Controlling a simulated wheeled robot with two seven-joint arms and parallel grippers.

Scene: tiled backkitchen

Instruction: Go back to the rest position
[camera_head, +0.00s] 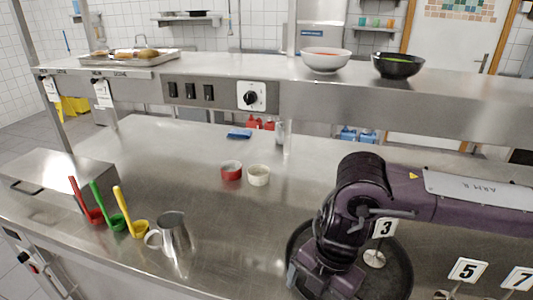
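My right arm comes in from the right edge and bends down over a round black tray (398,262) on the steel counter (235,215). My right gripper (322,285) points down at the bottom of the picture, over the left part of the tray. Its fingertips are not clearly seen, so I cannot tell whether it is open or shut or holds anything. My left gripper and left arm are not in view.
A metal jug (174,236) and red, green and yellow ladles (127,206) stand at the left. A red ramekin (231,171) and a white ramekin (259,175) sit mid-counter. Number signs (467,270) stand at right. The shelf above holds a white bowl (326,61) and black bowl (398,66).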

